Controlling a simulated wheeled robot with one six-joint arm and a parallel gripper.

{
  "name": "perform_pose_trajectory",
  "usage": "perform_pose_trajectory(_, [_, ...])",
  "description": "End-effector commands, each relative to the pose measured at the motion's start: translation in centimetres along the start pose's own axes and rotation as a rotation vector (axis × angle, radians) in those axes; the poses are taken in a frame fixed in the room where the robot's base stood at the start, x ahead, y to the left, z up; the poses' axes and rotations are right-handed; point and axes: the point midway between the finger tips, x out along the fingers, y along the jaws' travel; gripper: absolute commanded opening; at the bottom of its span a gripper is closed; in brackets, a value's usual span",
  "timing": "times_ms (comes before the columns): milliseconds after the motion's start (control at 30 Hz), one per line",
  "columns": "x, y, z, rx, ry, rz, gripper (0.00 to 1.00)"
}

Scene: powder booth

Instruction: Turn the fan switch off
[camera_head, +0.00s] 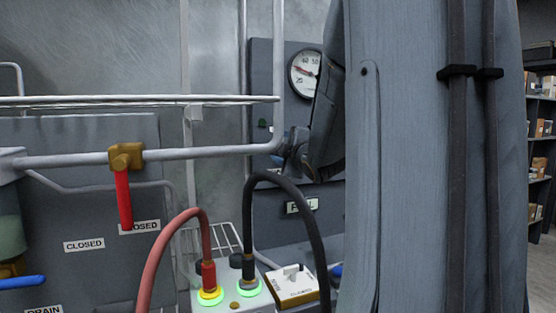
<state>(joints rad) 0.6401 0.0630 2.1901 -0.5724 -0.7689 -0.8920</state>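No switch in view carries a label that I can read as the fan's. A white box with a grey toggle lever (292,285) stands at the lower middle, its front label too small to read. A dark panel (262,75) behind it bears a round gauge and a small green part (262,123). My grey arm covers the right of this panel. What seems to be my gripper (290,150) shows as a small dark shape in front of the panel, left of my arm. Its fingers are too unclear to tell open from shut.
A red hose (170,240) and a black hose (315,220) arch up from green-lit sockets beside the white box. A pipe (205,152) with a red-handled valve (125,195) crosses the left. Shelves with boxes (541,130) stand far right.

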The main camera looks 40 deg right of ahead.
Motion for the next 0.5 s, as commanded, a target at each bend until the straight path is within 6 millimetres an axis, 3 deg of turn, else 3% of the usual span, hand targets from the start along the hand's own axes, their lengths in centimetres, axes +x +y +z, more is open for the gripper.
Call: perform_pose_trajectory(500, [0.02,-0.32,0.0,-0.242,0.0,-0.001,0.28])
